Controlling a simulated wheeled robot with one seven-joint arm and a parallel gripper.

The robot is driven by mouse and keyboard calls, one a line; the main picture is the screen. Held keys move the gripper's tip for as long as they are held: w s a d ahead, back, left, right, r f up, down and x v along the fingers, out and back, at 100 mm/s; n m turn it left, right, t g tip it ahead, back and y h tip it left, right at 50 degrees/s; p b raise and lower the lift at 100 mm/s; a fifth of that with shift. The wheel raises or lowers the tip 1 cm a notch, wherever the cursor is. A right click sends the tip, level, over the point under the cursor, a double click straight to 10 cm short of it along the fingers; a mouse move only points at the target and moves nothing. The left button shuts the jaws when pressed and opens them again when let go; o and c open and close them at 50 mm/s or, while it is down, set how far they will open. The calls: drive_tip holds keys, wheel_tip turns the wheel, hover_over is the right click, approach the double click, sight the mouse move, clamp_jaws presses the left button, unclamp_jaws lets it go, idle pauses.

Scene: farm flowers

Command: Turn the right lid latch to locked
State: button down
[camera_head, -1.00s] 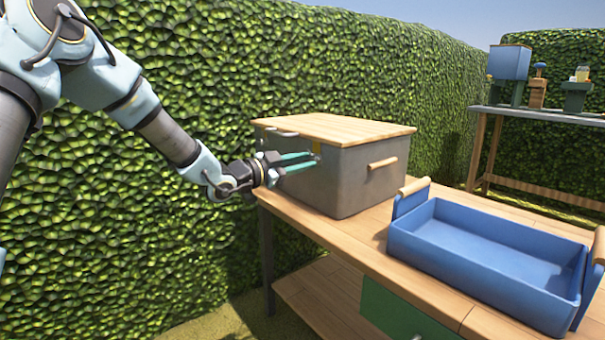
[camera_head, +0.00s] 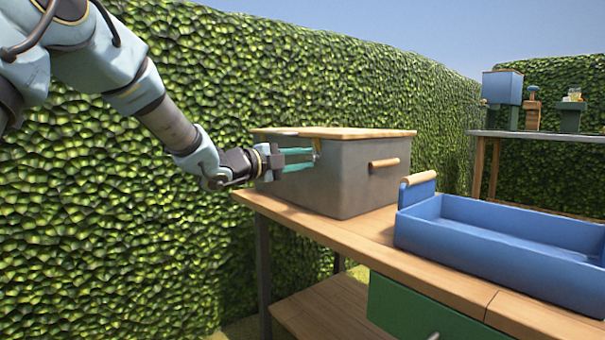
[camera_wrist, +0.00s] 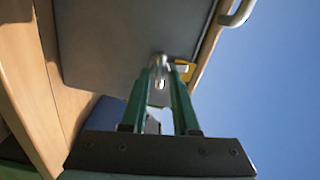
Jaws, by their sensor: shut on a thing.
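A grey box (camera_head: 350,185) with a wooden lid (camera_head: 340,132) stands on the wooden table. My gripper (camera_head: 313,158) reaches to the upper part of the box's front face, just under the lid. In the wrist view its green fingers are closed around a small metallic latch (camera_wrist: 159,66) on the box face. A yellow plate (camera_wrist: 184,70) shows right beside the latch. The fingers and viewing angle partly hide the latch, and I cannot tell its exact turn.
A blue tray (camera_head: 420,231) with wooden handles stands right of the box on the table (camera_head: 290,218). A tall hedge (camera_head: 110,200) runs behind. A second table (camera_head: 540,136) with several small objects stands at the back right.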

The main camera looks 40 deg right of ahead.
drive_tip(key=shift+s+f+m+b, duration=0.1)
drive_tip(key=shift+m+b, duration=0.75)
drive_tip(key=shift+m, duration=0.05)
drive_tip(key=c, duration=0.7)
unclamp_jaws()
drive_tip(key=a, duration=0.3)
drive_tip(key=a+p, duration=0.1)
drive_tip(key=a, duration=0.3)
drive_tip(key=a+p, duration=0.1)
drive_tip(key=a, duration=0.2)
drive_tip(key=shift+w+a, duration=0.35)
